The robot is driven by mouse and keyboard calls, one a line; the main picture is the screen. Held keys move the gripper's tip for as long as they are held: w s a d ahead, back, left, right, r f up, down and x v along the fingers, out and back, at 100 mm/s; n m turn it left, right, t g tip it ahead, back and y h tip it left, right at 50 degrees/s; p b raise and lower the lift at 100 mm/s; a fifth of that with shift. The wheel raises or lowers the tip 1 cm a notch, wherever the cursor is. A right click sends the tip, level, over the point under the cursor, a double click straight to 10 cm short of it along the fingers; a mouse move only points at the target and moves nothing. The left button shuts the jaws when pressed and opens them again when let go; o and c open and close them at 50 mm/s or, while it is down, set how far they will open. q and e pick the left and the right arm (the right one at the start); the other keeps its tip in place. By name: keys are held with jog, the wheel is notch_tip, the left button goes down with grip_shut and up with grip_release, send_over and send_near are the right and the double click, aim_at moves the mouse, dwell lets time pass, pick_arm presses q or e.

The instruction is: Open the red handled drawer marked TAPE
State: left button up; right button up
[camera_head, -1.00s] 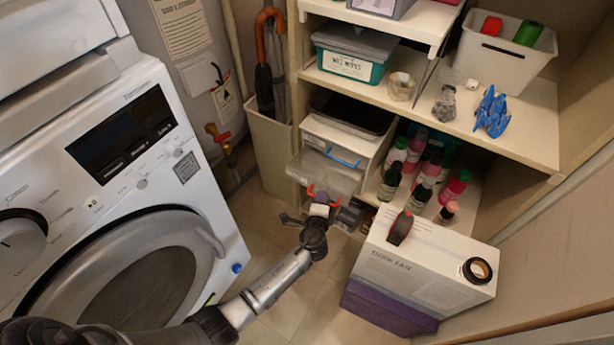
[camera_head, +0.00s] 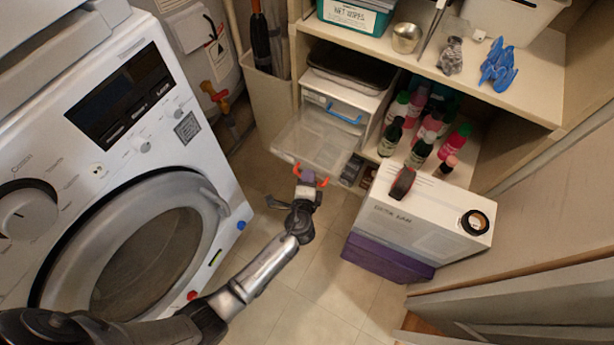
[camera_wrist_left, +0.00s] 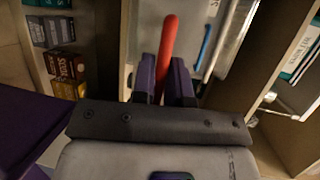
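The clear plastic drawer (camera_head: 312,140) sticks well out of the white drawer unit on the lower shelf. Its red handle (camera_head: 323,182) is at its front edge, and also shows in the left wrist view (camera_wrist_left: 168,45). My left gripper (camera_head: 308,178) is at the drawer front with its purple fingers on either side of the red handle, shut on it. The same fingers show in the left wrist view (camera_wrist_left: 164,78). I cannot read a TAPE label. My right gripper is not in view.
A blue-handled drawer (camera_head: 343,110) sits above, shut. A white box (camera_head: 425,215) on a purple box (camera_head: 385,258) stands right of the drawer. The washing machine (camera_head: 225,180) is on the left. Tiled floor (camera_head: 290,285) between them is free.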

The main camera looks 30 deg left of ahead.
pick_arm(q)
jog(key=o, duration=0.4)
jog(key=shift+c, duration=0.2)
jog(key=p+v, duration=0.3)
jog(key=v, duration=1)
jog(key=shift+s+r, duration=0.15)
jog(key=shift+s, duration=0.2)
jog(key=shift+d, duration=0.15)
